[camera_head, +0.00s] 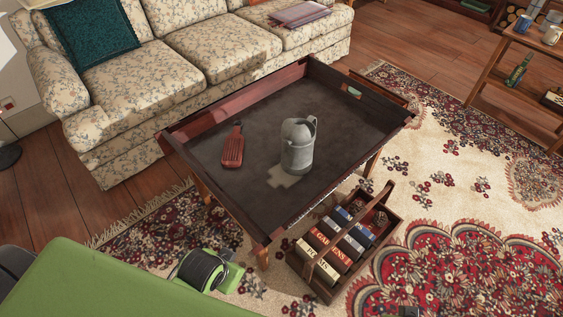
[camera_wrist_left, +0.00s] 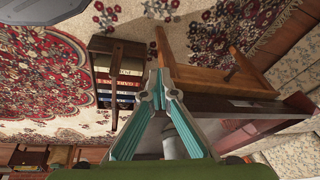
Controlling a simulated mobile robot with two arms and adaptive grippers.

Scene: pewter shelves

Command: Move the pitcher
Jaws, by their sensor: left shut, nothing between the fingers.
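The grey metal pitcher (camera_head: 298,147) stands upright on the tray-like top of the dark wooden coffee table (camera_head: 190,177), right of its middle. Its handle is at the upper right. My left gripper (camera_wrist_left: 157,90) shows in the left wrist view with its teal fingers meeting at the tips, shut and empty. A pale grey shape partly behind the fingers is too hidden to name. I cannot make out the left fingers in the head view.
A reddish-brown paddle-shaped object (camera_head: 232,147) lies left of the pitcher. The table has raised rims. A wooden crate of books (camera_head: 392,228) stands on the rug before it. A floral sofa (camera_head: 150,88) is behind, and a wooden shelf (camera_head: 490,70) is at right.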

